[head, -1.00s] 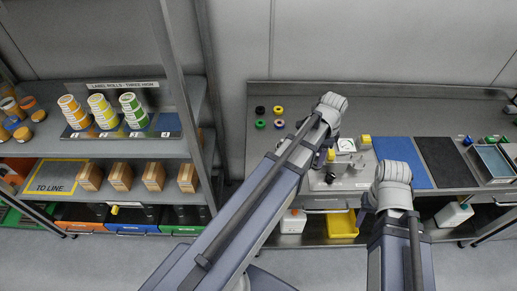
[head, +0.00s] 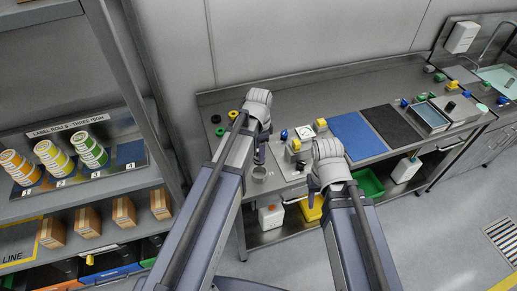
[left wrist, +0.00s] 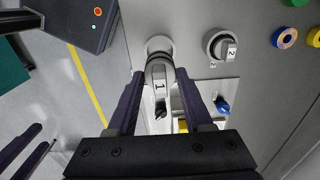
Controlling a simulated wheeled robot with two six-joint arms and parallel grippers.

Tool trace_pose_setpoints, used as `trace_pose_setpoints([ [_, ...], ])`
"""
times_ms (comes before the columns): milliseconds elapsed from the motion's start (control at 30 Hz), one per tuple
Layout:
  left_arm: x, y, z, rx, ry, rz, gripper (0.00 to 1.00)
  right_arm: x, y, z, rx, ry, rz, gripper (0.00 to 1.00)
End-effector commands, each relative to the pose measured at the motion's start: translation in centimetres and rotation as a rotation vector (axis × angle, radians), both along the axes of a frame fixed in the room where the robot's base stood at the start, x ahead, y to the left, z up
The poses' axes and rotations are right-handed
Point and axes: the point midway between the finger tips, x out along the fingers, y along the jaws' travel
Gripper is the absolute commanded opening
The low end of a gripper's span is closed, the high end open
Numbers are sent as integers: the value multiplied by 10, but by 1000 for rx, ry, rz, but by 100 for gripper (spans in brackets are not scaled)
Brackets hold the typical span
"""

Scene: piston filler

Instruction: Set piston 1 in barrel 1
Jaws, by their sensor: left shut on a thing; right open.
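In the left wrist view my left gripper (left wrist: 158,78) is shut on piston 1 (left wrist: 159,88), a light grey piece marked 1. Just beyond the fingertips is a round light-coloured barrel mouth (left wrist: 158,44), partly covered by the piston; I cannot tell whether the piston's lower end is inside it. To its right, a similar piece marked 2 (left wrist: 223,47) sits in a round seat. In the head view my left gripper (head: 260,155) points down just above a grey cup-like barrel (head: 259,173) at the bench's front.
The bench holds a blue mat (head: 356,136), a black mat (head: 391,124) and a grey tray (head: 427,117). Several coloured rings, such as a green one (head: 220,131), lie at the left. A shelf with label rolls (head: 53,158) stands left. The bench's back middle is clear.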

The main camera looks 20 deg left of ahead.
Motion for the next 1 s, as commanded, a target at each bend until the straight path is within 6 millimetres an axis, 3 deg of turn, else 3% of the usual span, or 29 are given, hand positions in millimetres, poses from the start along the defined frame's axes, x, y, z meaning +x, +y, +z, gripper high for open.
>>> trace_pose_setpoints([
  [1000,0,0,-59,0,0,0,0,0,0,-59,0,0,-2,50],
])
